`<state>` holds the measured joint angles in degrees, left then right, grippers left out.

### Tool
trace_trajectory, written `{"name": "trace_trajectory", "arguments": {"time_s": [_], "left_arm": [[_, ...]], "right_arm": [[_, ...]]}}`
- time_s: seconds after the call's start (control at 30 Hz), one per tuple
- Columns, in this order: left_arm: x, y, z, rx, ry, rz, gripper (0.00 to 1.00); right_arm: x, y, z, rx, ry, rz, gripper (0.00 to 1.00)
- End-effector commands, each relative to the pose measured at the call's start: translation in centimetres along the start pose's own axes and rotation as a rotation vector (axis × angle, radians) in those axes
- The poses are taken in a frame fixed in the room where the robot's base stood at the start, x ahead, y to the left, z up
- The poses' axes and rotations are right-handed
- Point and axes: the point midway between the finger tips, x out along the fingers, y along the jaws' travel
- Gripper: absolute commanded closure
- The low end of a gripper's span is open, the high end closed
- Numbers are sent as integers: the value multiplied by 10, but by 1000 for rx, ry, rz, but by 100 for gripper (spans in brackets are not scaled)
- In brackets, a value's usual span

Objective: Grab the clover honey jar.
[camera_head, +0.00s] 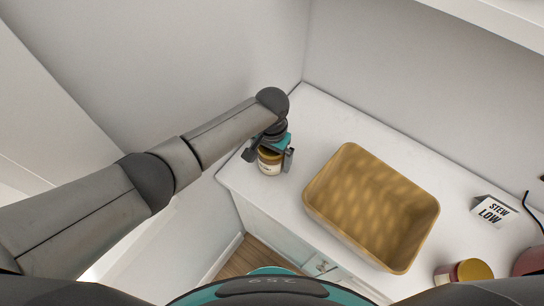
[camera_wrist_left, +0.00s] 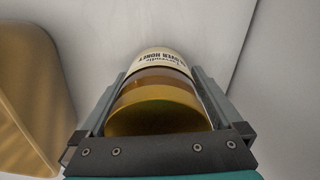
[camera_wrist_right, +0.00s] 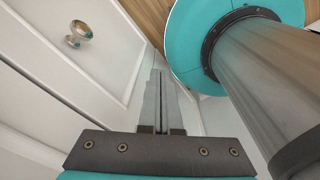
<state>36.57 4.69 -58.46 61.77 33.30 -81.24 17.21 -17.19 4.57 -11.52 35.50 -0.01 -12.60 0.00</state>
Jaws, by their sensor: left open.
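The clover honey jar (camera_head: 269,165) stands at the left end of the white counter, near its front corner. In the left wrist view the jar (camera_wrist_left: 158,112) shows a gold lid and a cream label with dark "…VER HONEY" lettering, seen upside down. My left gripper (camera_head: 270,158) is open, with one finger on each side of the jar. In the left wrist view the fingers flank the jar closely; I cannot tell whether they touch it. My right gripper (camera_wrist_right: 161,100) is shut and empty, in front of the cabinet.
A woven tan basket (camera_head: 350,151) stands right of the jar on the counter (camera_head: 330,120). Walls close off the back and left.

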Motion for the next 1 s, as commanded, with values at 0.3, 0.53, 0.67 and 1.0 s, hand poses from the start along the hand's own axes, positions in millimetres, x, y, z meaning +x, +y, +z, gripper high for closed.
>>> {"name": "trace_trajectory", "arguments": {"time_s": [0.3, 0.53, 0.67, 1.0], "left_arm": [[0, 0, 0, 0, 1, 0, 9], [0, 0, 0, -1, 1, -1, 35], [0, -1, 0, -1, 1, -1, 50], [0, -1, 0, -1, 0, -2, 88]], "right_arm": [[0, 0, 0, 1, 0, 1, 100], [0, 1, 0, 1, 0, 1, 100], [0, 1, 0, 1, 0, 1, 100], [0, 1, 0, 2, 0, 1, 100]]}}
